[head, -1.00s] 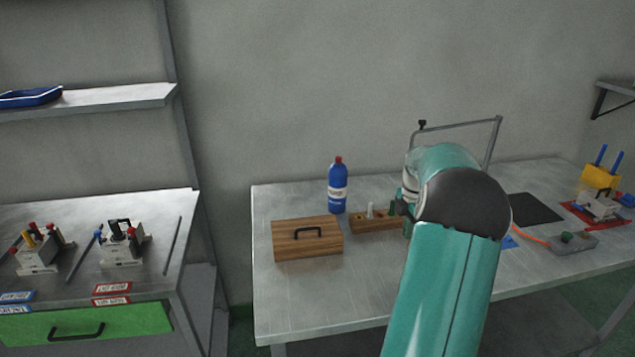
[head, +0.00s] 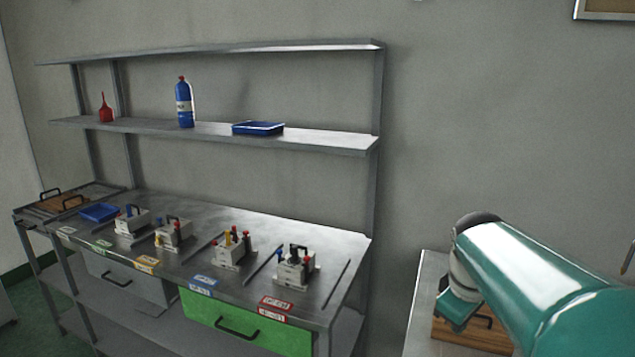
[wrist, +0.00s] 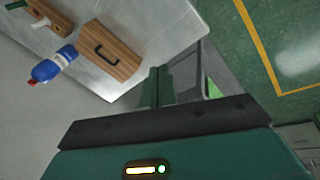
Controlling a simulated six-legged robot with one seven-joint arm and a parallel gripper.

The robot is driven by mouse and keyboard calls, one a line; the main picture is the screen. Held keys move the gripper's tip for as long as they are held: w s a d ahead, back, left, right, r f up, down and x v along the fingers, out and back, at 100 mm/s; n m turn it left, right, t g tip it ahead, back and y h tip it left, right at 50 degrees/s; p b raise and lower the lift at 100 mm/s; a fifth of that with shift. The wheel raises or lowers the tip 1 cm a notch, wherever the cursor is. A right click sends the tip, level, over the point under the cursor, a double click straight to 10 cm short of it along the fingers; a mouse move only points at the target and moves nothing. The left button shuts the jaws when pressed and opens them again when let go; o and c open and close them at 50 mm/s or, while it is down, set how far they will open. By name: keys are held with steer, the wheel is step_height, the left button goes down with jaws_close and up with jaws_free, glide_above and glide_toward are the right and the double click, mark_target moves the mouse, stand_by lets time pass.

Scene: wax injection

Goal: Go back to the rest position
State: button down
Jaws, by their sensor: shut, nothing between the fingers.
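My arm reaches in from the right edge of the head view, with my gripper (head: 452,312) low in front of the right table and the wooden box. In the wrist view the fingers of my gripper (wrist: 156,86) are together, with nothing between them. In that view the wooden box with a black handle (wrist: 110,50) lies on the table beyond the fingers, apart from them. In the head view the wooden box (head: 470,333) is partly hidden by my arm.
A shelf rack (head: 330,140) stands at left, with several moulds on its worktop and a green drawer (head: 250,325) below. A blue bottle (wrist: 52,64) and a wooden block (wrist: 45,18) are on the right table (head: 428,290). A floor gap separates rack and table.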

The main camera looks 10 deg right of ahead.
steer(key=s+a+f+m+t+y, duration=0.1)
steer(key=s+a+m, duration=0.1)
steer(key=s+a, duration=0.3)
steer(key=s+a+m+t+y, duration=0.1)
steer(key=s+a+m+t, duration=0.1)
steer(key=s+a, duration=0.4)
steer(key=a+m, duration=0.1)
steer(key=a, duration=0.4)
steer(key=shift+a+f, duration=0.3)
steer(key=shift+f, duration=0.05)
steer(key=shift+s+d+m, duration=0.1)
steer(key=shift+d+m, duration=0.15)
steer(key=shift+m, duration=0.05)
